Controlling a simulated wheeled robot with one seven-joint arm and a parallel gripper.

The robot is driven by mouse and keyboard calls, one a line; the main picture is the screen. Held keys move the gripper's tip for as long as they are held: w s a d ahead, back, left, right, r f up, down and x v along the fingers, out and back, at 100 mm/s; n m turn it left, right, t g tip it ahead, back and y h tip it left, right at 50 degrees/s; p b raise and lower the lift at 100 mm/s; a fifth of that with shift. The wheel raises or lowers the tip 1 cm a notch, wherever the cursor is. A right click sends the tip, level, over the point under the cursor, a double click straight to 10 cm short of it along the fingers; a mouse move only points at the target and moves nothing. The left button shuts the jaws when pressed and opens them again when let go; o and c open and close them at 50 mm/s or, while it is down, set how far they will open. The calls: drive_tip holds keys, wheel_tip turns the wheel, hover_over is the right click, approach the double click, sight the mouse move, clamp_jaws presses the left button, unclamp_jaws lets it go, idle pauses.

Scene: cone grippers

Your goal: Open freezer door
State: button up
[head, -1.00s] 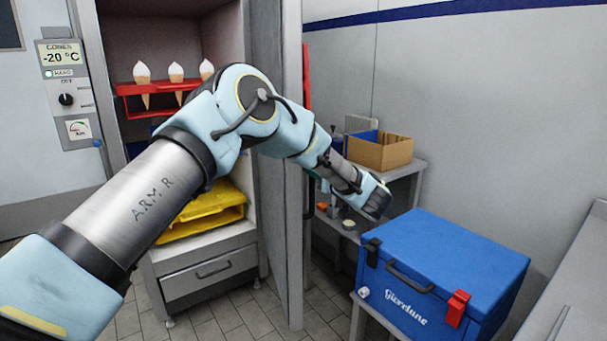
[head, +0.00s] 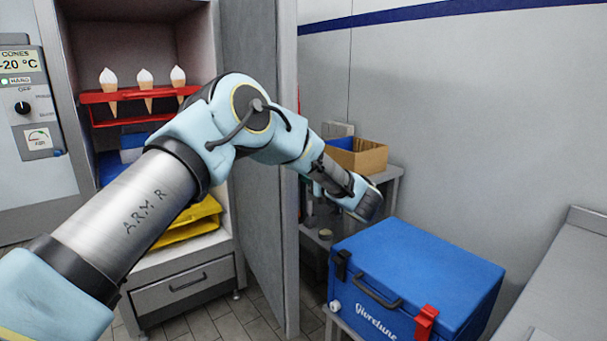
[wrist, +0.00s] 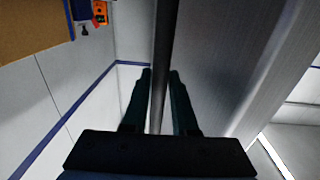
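The freezer door (head: 262,150) stands swung open in the head view, its inner face towards me. The freezer cabinet (head: 188,250) is open to its left. In the wrist view, the two dark fingers of my gripper (wrist: 159,85) stand on either side of a long grey bar, the door handle (wrist: 163,35). The handle fills the space between the fingertips. The grey door surface also shows in the wrist view (wrist: 225,60).
Ice cream cones (head: 145,78) stand in a red rack (head: 90,97) inside the cabinet. A blue box (head: 420,270) is right of the door, low down. A cardboard box (head: 362,160) sits on a shelf behind it. A counter (head: 560,290) lines the right side.

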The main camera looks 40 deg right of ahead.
drive_tip(key=shift+o, duration=0.4)
drive_tip(key=shift+s, duration=0.1)
drive_tip(key=s+a+b, duration=0.1)
drive_tip(key=s+b, duration=0.1)
drive_tip(key=s, duration=0.8)
drive_tip(key=shift+s+a, duration=0.25)
drive_tip(key=shift+a, duration=0.1)
